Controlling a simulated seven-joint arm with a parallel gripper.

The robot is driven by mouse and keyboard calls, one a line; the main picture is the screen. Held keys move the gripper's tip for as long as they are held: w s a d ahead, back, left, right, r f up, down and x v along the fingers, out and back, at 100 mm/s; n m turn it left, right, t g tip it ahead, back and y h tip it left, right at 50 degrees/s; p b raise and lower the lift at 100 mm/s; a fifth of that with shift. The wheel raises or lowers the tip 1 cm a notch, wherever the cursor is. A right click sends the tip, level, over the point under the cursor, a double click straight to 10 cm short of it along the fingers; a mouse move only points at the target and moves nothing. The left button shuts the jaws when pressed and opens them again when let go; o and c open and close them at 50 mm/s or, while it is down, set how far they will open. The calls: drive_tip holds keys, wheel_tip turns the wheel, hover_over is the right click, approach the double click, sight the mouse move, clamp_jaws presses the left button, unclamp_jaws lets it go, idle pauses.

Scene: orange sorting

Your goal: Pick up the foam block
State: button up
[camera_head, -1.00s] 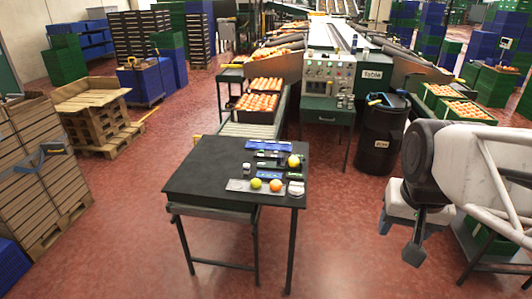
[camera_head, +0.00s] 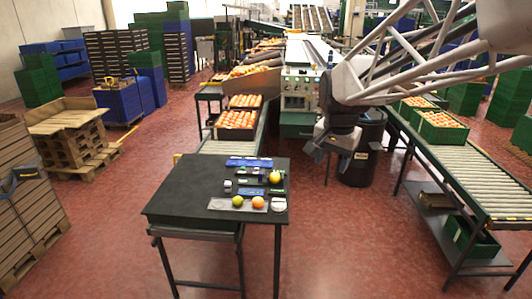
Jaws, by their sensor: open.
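A dark table (camera_head: 180,200) stands in front of me with a cluster of small items on its right half. I cannot tell which of them is the foam block; they are too small to make out. Among them are a small pale item (camera_head: 227,184), a dark green-marked item (camera_head: 249,181), a small blue item (camera_head: 251,191) and a white rounded item (camera_head: 279,205) at the front right corner. My gripper (camera_head: 333,150) is open, with nothing visible in it. It hangs in the air to the right of the table and beyond its back right corner, apart from the items.
A grey plate (camera_head: 220,204) holds a yellow-green fruit (camera_head: 238,201) and an orange (camera_head: 258,202). A black bin (camera_head: 362,165) and roller conveyor (camera_head: 465,170) stand right. The table's left half is clear.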

drive_tip(key=w+a+f+m, duration=0.1)
drive_tip(key=w+a+m, duration=0.1)
drive_tip(key=w+a, duration=0.35)
drive_tip(key=w+a+f+m, duration=0.1)
drive_tip(key=w+a+f, duration=0.1)
drive_tip(key=w, duration=0.7)
drive_tip(key=m+g, duration=0.2)
drive_tip(key=m, duration=0.7)
hover_over(228, 183)
drive_tip(key=f, duration=3.1)
drive_tip(key=shift+d, duration=0.35)
drive_tip(key=shift+w+a+f, duration=0.1)
drive_tip(key=shift+a+f, duration=0.2)
drive_tip(key=shift+f, duration=0.1)
drive_tip(key=shift+f, duration=1.3)
drive_tip(key=shift+f, duration=0.1)
